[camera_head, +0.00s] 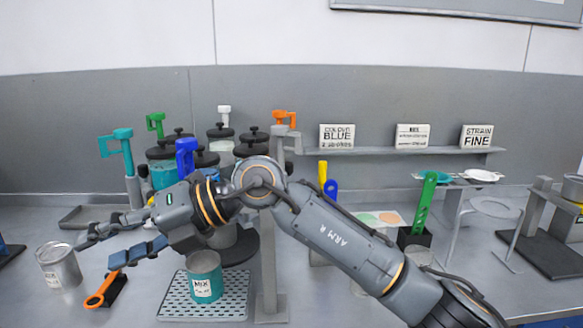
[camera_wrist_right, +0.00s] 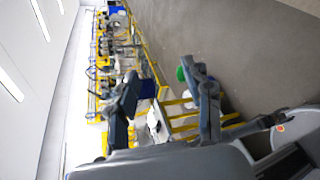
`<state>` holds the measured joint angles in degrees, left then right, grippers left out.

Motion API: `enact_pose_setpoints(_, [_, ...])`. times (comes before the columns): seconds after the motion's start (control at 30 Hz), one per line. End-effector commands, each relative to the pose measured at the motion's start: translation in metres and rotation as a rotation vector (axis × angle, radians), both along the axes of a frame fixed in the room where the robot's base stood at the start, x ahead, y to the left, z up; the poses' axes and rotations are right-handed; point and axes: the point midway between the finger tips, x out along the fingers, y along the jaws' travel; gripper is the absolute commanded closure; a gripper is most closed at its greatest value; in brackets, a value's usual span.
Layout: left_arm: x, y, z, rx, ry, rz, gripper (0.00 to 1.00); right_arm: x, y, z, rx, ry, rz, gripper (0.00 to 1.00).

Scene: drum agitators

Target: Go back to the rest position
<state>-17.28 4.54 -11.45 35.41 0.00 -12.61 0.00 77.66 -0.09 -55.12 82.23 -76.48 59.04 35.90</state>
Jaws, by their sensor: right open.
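My right arm reaches from the lower right across the middle of the head view. Its gripper (camera_head: 97,251) points left, above the bench and between a grey metal can (camera_head: 58,267) and the agitators behind. Its two fingers are spread with nothing between them. In the right wrist view the gripper (camera_wrist_right: 164,76) also shows two parted, empty fingers, with the far room behind them. My left gripper is not in view. The arm hides part of the agitators and the bench middle.
A teal can (camera_head: 206,279) stands on a perforated tray (camera_head: 240,305) below my right wrist. An orange-handled tool (camera_head: 101,291) lies left of it. Agitators with coloured handles (camera_head: 122,143) crowd the back left. A small shelf (camera_head: 400,151) and stands (camera_head: 494,208) are to the right.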

Motion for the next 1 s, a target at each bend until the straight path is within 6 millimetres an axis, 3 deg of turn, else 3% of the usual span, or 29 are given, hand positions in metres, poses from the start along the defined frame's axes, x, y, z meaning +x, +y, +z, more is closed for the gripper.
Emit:
enact_pose_setpoints(0.07, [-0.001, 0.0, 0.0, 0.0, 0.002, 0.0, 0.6, -0.009, -0.001, 0.019, 0.242, 0.143, -0.004, 0.5])
enact_pose_setpoints(0.17, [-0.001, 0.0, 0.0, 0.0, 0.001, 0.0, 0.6, 0.0, -0.02, 0.05, 0.541, 0.322, -0.071, 0.5])
enact_pose_setpoints(0.27, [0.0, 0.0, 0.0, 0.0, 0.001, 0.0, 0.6, 0.029, -0.059, 0.066, 0.809, 0.509, -0.199, 0.5])
enact_pose_setpoints(0.37, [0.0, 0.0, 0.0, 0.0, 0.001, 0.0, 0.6, 0.068, -0.112, 0.059, 1.038, 0.7, -0.382, 0.5])
enact_pose_setpoints(0.5, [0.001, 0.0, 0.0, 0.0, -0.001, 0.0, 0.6, 0.117, -0.192, 0.008, 1.263, 0.952, -0.694, 0.5])
enact_pose_setpoints(0.67, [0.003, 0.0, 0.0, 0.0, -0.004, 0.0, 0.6, 0.14, -0.271, -0.083, 1.38, 1.199, -1.066, 0.5])
enact_pose_setpoints(0.77, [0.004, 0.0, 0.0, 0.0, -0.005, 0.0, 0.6, 0.135, -0.312, -0.148, 1.391, 1.341, -1.299, 0.5])
enact_pose_setpoints(0.87, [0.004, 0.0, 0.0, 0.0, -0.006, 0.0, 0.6, 0.115, -0.348, -0.213, 1.359, 1.475, -1.535, 0.5])
enact_pose_setpoints(1.0, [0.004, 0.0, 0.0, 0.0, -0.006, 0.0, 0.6, 0.064, -0.388, -0.298, 1.24, 1.65, -1.861, 0.5])
